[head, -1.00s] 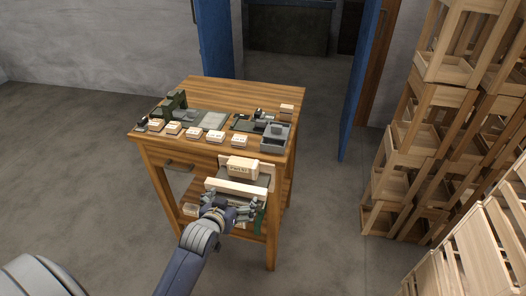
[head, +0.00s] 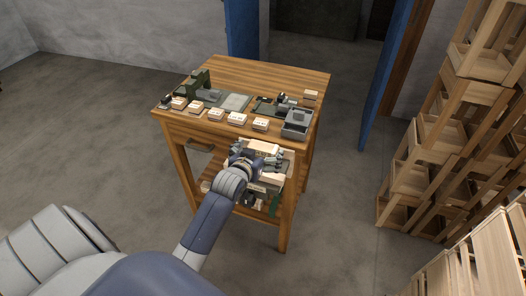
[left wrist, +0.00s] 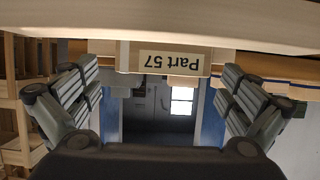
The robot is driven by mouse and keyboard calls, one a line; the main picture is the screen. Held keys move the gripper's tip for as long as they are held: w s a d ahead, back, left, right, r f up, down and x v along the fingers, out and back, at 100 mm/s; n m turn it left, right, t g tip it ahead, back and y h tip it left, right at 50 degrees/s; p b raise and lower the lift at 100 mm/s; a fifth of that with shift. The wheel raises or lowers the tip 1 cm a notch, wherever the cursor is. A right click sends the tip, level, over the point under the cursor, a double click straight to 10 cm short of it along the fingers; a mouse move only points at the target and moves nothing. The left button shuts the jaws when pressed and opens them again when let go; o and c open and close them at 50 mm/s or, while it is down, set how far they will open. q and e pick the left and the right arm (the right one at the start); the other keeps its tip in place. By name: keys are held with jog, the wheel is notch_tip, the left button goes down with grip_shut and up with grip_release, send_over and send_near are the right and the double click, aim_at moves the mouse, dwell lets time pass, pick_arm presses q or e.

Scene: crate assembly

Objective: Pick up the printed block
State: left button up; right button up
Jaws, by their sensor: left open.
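The printed block (left wrist: 128,57) is cream, with a "Part 57" label that reads upside down in the left wrist view. There it appears in the space between the fingers of my left gripper (left wrist: 160,72), which is open. In the head view my left gripper (head: 262,156) is at the front of the wooden table, below its top edge. The gripper hides most of the block and the items around it there. I cannot tell whether the fingers touch the block. My right gripper is out of view.
The wooden table (head: 280,72) carries several small labelled blocks, a green device (head: 200,82) and a grey open box (head: 297,122). Stacked wooden crates (head: 440,135) stand at the right. The floor left of the table is clear.

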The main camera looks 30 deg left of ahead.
aim_at(261, 149)
pick_arm(q)
jog(key=shift+x, duration=1.95)
jog(key=shift+a, duration=0.1)
jog(key=shift+s, duration=0.1)
jog(key=c, duration=1.1)
